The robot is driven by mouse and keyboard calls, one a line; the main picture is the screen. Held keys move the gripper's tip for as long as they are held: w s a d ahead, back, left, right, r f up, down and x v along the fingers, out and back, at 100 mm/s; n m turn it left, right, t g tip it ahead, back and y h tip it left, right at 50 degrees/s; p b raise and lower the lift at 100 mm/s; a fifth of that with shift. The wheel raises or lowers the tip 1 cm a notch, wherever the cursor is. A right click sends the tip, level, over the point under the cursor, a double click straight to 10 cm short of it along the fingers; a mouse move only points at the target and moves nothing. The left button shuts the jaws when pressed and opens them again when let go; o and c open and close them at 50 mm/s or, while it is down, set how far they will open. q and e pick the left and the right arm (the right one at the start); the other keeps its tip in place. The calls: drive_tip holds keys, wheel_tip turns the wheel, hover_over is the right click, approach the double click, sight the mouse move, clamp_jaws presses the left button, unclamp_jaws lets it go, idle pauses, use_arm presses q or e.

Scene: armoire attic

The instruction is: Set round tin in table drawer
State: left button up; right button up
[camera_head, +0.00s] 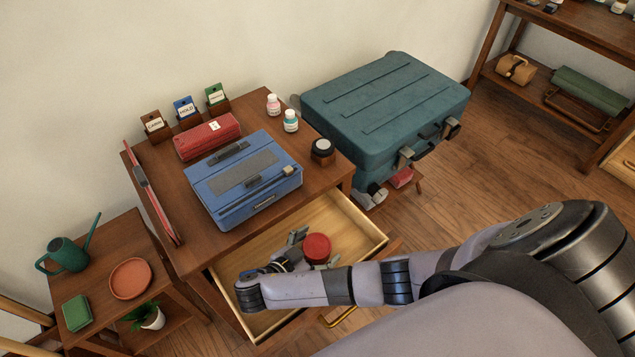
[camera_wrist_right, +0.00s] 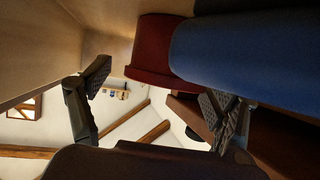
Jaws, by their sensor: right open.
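A red round tin (camera_head: 317,248) sits inside the open table drawer (camera_head: 366,232), on its light wood floor. The tin also shows in the right wrist view (camera_wrist_right: 155,52), beyond the spread fingers. My right gripper (camera_head: 291,252) is low in the drawer, just left of the tin. It is open with nothing between its fingers, as the right wrist view (camera_wrist_right: 155,88) shows. My right forearm crosses the front of the drawer and hides part of its inside. My left gripper is not in view.
A blue toolbox (camera_head: 235,205), a red case (camera_head: 208,138), small bottles (camera_head: 291,122) and a dark jar (camera_head: 322,150) stand on the tabletop. A teal suitcase (camera_head: 385,105) is to the right. A blue object (camera_wrist_right: 250,50) fills the wrist view's upper right. Floor (camera_head: 480,165) is clear at right.

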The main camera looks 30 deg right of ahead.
drive_tip(key=shift+p+v, duration=0.9)
drive_tip(key=shift+v, duration=2.85)
